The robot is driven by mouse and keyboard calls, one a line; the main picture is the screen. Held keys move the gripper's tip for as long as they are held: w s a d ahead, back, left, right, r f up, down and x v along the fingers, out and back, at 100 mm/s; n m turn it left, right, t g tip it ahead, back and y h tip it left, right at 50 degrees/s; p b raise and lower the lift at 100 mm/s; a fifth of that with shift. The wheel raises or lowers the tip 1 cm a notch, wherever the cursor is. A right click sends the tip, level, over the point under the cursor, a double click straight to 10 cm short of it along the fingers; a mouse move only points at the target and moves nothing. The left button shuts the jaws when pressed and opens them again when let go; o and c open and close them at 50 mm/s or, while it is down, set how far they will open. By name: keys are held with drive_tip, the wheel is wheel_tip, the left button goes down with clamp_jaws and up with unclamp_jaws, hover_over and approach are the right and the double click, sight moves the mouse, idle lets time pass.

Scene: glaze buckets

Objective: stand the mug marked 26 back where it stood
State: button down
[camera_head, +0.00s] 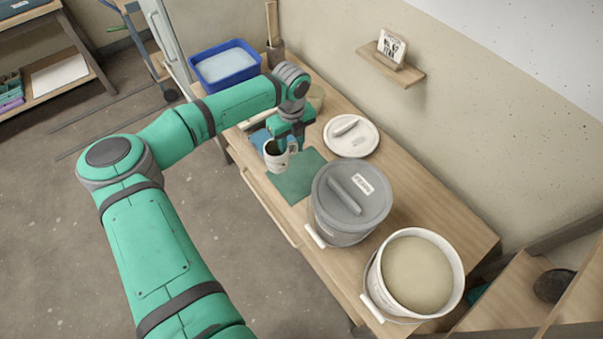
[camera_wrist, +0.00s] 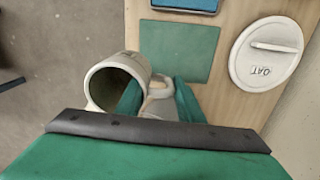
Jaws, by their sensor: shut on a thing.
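My gripper (camera_head: 290,140) is shut on a pale mug (camera_head: 280,163), which appears near the far corner of the green mat (camera_head: 302,180) on the bench. The mug looks roughly upright in the head view, its dark open mouth up. In the wrist view the mug (camera_wrist: 143,68) is left of my fingers (camera_wrist: 155,98), its mouth facing the camera, and a beige part that looks like its handle lies between them. A dark mark shows on its side, but I cannot read a number. Whether its base touches anything is unclear.
A grey-lidded bucket (camera_head: 340,205) and an open bucket of beige glaze (camera_head: 452,258) stand to the right along the bench. A white lid (camera_head: 366,142) lies behind the mat, marked OAT in the wrist view. A blue tub (camera_head: 249,76) stands at the far end. The mat is mostly bare.

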drive_tip(key=w+d+f+n, duration=0.1)
drive_tip(key=w+d+f, duration=0.3)
drive_tip(key=w+d, duration=0.1)
hover_over(306, 170)
drive_tip(key=shift+s+f, duration=0.1)
drive_tip(key=shift+f, duration=5.15)
drive_tip(key=shift+f, duration=0.15)
drive_tip(key=c, duration=1.2)
unclamp_jaws()
